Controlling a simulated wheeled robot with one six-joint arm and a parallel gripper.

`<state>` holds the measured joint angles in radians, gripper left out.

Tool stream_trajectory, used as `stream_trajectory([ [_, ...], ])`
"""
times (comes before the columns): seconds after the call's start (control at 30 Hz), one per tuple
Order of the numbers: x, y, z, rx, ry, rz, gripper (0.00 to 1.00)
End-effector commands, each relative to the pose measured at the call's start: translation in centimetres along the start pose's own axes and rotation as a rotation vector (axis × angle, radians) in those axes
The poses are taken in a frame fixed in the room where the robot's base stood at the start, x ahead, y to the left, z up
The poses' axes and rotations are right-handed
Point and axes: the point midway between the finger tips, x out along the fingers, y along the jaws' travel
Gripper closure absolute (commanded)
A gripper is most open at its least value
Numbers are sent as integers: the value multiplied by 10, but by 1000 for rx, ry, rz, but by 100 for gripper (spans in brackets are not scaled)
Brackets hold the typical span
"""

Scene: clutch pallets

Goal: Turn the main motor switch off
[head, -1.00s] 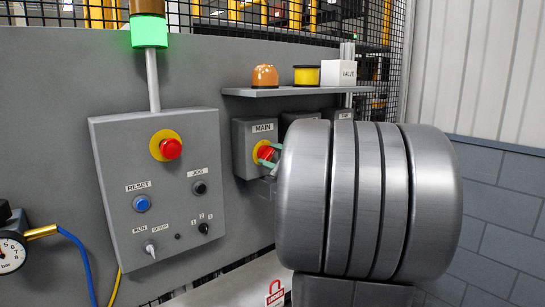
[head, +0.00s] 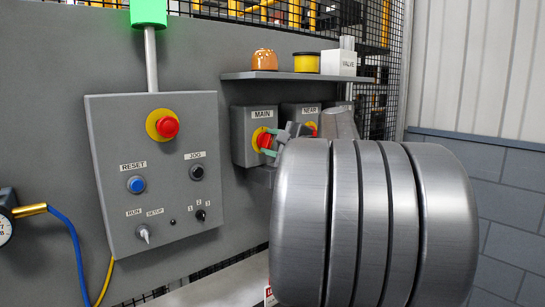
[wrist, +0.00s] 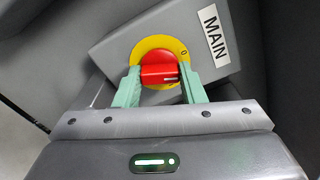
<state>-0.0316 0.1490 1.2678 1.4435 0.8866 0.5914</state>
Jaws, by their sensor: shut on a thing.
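The main motor switch is a grey box labelled MAIN (head: 244,150), with a yellow disc and a red knob (head: 264,140). In the wrist view the red knob (wrist: 157,57) sits on the yellow disc (wrist: 142,47), beside the MAIN label (wrist: 213,36). A 0 mark shows on the disc's upper right edge. A short white line shows near the right end of the knob's grip bar. My gripper (wrist: 160,76) has its two green fingers closed on either side of this bar. In the head view my gripper (head: 271,143) is at the knob, partly hidden by my arm.
A NEAR switch box (head: 303,112) stands right of MAIN. A shelf (head: 285,76) above holds an orange dome, a yellow spool and a white VALVE box. Left is a control panel (head: 150,190) with a red emergency stop (head: 167,127). Mesh fencing stands behind.

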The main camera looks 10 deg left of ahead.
Motion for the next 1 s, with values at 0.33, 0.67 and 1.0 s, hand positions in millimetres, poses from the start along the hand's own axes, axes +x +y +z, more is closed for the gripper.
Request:
stream_trajectory([
  [0.33,0,3,0,-262,-2,-4,86],
  [0.67,0,0,1,-387,-1,-3,86],
  [1.0,0,-2,1,-410,-1,-3,86],
])
